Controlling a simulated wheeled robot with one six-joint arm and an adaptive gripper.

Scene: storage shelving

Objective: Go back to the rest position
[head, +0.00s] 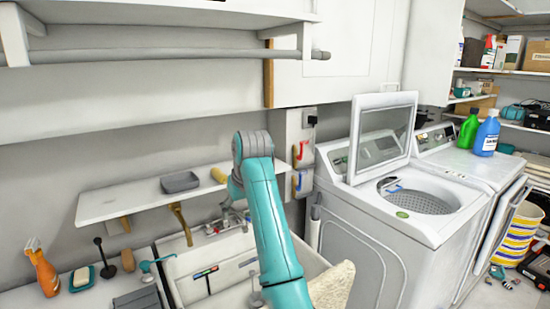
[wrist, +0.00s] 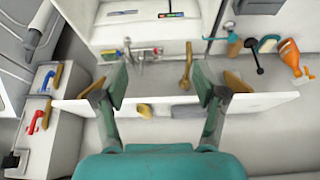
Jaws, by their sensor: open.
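My gripper (wrist: 160,90) is open and empty in the wrist view, its two teal fingers spread apart with nothing between them. Beyond the fingers are a white wall shelf (wrist: 270,103) and a basin (wrist: 145,35). In the head view my teal arm reaches up the middle of the picture and bends at a grey joint; the gripper itself is hidden there. The white shelf also shows in the head view (head: 110,205), left of my arm, holding a grey tray (head: 180,182) and a yellowish item (head: 219,175).
An open-lidded washing machine (head: 375,235) stands to the right, with green (head: 469,128) and blue (head: 487,133) bottles on the machine beside it. An orange spray bottle (head: 43,270) stands at lower left. An upper shelf with a rail (head: 170,54) crosses the top left.

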